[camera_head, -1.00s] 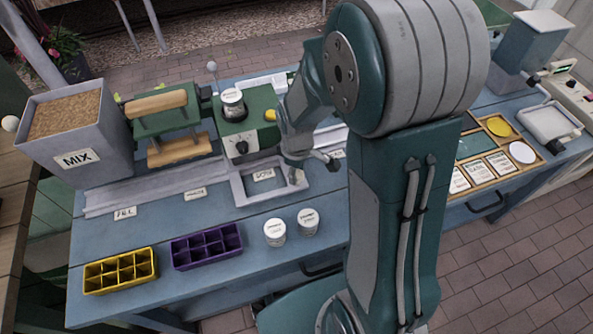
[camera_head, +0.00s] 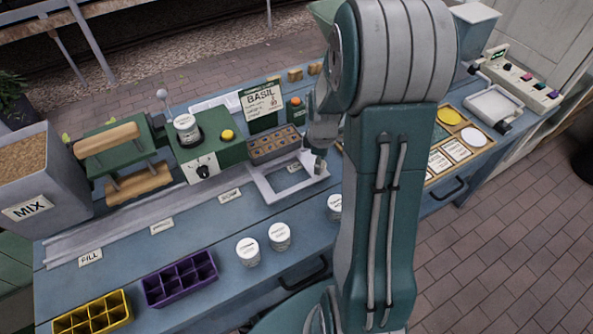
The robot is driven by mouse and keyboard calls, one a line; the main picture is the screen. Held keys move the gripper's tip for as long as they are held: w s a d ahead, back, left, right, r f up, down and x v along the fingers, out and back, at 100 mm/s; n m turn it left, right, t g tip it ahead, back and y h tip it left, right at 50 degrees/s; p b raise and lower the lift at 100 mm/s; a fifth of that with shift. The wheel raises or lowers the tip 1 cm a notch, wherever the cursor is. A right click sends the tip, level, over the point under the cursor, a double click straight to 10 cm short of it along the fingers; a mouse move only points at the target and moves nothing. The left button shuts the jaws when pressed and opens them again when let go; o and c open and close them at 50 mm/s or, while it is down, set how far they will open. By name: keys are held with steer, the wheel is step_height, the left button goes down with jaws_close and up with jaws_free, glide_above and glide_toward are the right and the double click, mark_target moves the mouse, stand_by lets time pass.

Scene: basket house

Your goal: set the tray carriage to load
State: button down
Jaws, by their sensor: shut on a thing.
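The tray carriage is a pale grey open frame (camera_head: 268,190) on the long grey rail (camera_head: 140,218) along the bench. It looks empty. It stands right of the third label (camera_head: 230,196), around a fourth label (camera_head: 295,167) whose words are too small to read. My gripper (camera_head: 318,163) is low at the carriage's right side, shut on it. My upper arm hides part of the bench to the right of it.
A MIX bin (camera_head: 38,178) and a green press (camera_head: 115,160) stand at the left. A green box (camera_head: 207,150) and brown tray (camera_head: 273,145) sit behind the rail. Yellow (camera_head: 92,312) and purple (camera_head: 180,278) trays and white pots (camera_head: 248,252) lie in front.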

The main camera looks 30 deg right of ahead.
steer(key=shift+s+d+f, duration=0.1)
steer(key=shift+d, duration=1)
steer(key=shift+s+d+f, duration=0.1)
steer(key=shift+d, duration=0.95)
steer(key=c, duration=0.6)
jaws_free()
steer(key=shift+d, duration=0.1)
steer(key=o, duration=0.3)
steer(key=shift+d, duration=0.1)
steer(key=shift+o, duration=0.2)
steer(key=shift+w+d+r, duration=0.1)
steer(key=shift+d, duration=0.05)
